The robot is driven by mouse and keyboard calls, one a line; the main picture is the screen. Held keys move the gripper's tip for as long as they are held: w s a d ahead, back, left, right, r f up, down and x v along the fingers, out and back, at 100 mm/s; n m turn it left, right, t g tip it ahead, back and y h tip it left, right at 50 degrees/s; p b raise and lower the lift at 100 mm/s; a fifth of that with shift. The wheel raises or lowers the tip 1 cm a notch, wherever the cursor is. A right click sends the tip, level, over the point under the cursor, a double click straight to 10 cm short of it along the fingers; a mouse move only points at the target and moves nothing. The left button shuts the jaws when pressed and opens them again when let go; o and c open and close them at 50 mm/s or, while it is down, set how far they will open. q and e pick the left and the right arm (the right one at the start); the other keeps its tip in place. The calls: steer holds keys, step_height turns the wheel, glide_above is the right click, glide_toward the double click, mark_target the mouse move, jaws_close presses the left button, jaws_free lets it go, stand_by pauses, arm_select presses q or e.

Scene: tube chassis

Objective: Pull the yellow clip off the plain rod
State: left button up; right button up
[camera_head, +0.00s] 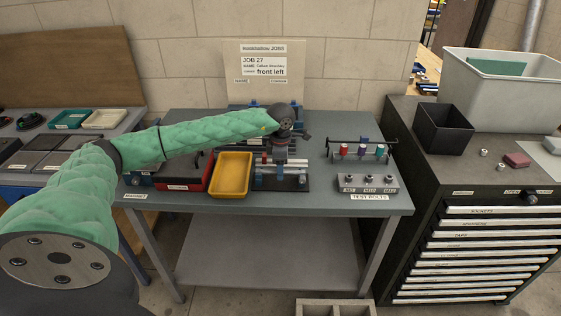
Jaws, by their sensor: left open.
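My left arm, in a green padded sleeve, reaches in from the left over the grey workbench (330,205). My left gripper (281,166) points down, open, over a small dark fixture (296,184) at the middle of the bench. Silvery upright parts and a low bar show on this fixture. I cannot make out for sure which bar is the plain rod. The yellow clip is not clearly visible; my gripper and wrist cover part of that area. My right gripper is not in view.
A yellow tray (229,180) and a red bin (181,186) stand left of the fixture. To its right are a rack with red, blue and green pieces (363,149) and a grey block with posts (367,184). A drawer cabinet (478,240) stands at far right.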

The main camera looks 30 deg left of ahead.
arm_select(q)
jaws_close()
stand_by(0.4)
steer(key=shift+r, duration=0.25)
steer(key=shift+r+p, duration=0.45)
steer(key=shift+r, duration=2.4)
